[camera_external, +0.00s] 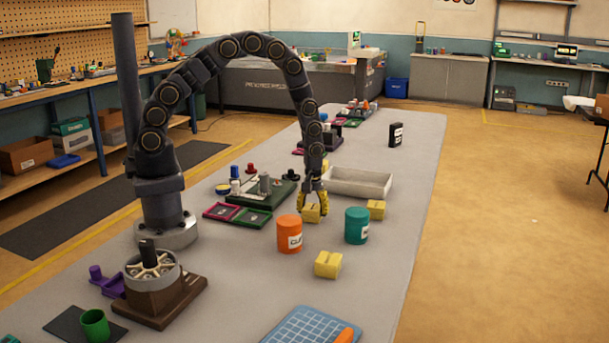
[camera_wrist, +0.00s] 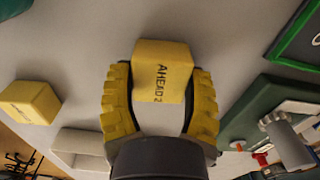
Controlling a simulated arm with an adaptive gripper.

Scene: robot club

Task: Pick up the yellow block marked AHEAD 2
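The yellow block marked AHEAD 2 (camera_wrist: 161,75) sits between the two yellow ribbed fingers of my gripper (camera_wrist: 160,85) in the wrist view, its lettering readable. In the external view, this block (camera_external: 312,214) is low at the table, directly under my gripper (camera_external: 313,200). The fingers stand close along both sides of the block. I cannot tell whether they press on it or leave a thin gap, nor whether the block rests on the table.
Other yellow blocks stand near: one at the front (camera_external: 328,264), one to the right (camera_external: 376,209). An orange canister (camera_external: 289,235) and a teal canister (camera_external: 357,226) flank the gripper closely. A pale tray (camera_external: 384,192) lies behind; a green fixture (camera_external: 252,199) is to the left.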

